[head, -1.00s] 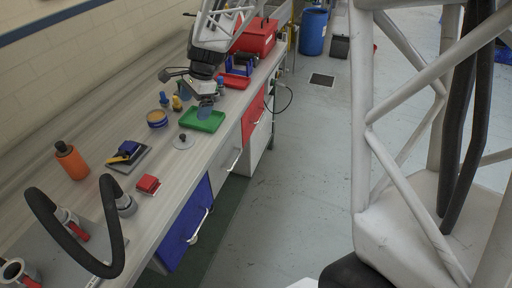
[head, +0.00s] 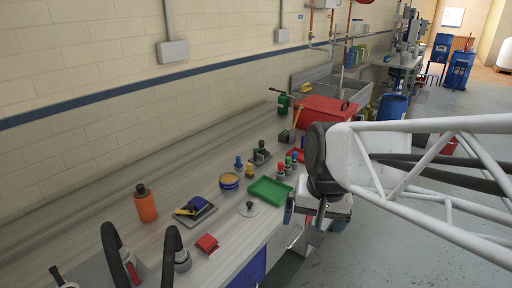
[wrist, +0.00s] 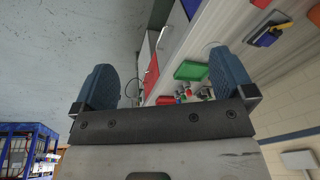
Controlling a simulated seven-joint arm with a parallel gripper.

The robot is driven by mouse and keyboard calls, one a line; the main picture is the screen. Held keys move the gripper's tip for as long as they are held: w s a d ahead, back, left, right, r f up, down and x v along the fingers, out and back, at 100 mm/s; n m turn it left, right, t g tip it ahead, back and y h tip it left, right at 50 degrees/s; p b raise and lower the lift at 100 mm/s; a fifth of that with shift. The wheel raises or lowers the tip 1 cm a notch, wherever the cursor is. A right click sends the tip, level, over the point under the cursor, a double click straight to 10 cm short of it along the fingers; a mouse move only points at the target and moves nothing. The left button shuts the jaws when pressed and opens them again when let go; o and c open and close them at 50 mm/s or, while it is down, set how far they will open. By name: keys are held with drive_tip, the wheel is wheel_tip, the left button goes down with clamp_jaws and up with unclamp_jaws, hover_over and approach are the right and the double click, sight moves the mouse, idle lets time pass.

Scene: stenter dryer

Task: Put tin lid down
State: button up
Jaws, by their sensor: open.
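A flat round grey lid with a dark knob (head: 248,208) lies on the bench top, near the front edge. It looks like the tin lid. An open blue tin with tan contents (head: 229,180) stands behind it, to the left and apart from it. My gripper (head: 314,218) is open, to the right of the lid and out past the bench's front edge. In the wrist view its two blue fingers (wrist: 160,88) are wide apart with nothing between them. I cannot make out the lid in the wrist view.
A green tray (head: 270,190) is right of the lid; it also shows in the wrist view (wrist: 190,70). Small colored bottles (head: 280,169) stand behind it. A red block (head: 207,243), a dark plate with a tool (head: 197,211) and an orange bottle (head: 146,204) are leftward. Open floor lies in front.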

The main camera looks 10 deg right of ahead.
drive_tip(key=s+d+n+h, duration=0.1)
drive_tip(key=s+n, duration=0.2)
drive_tip(key=s, duration=0.3)
drive_tip(key=shift+s+f+t, duration=0.2)
drive_tip(key=shift+f+t, duration=0.1)
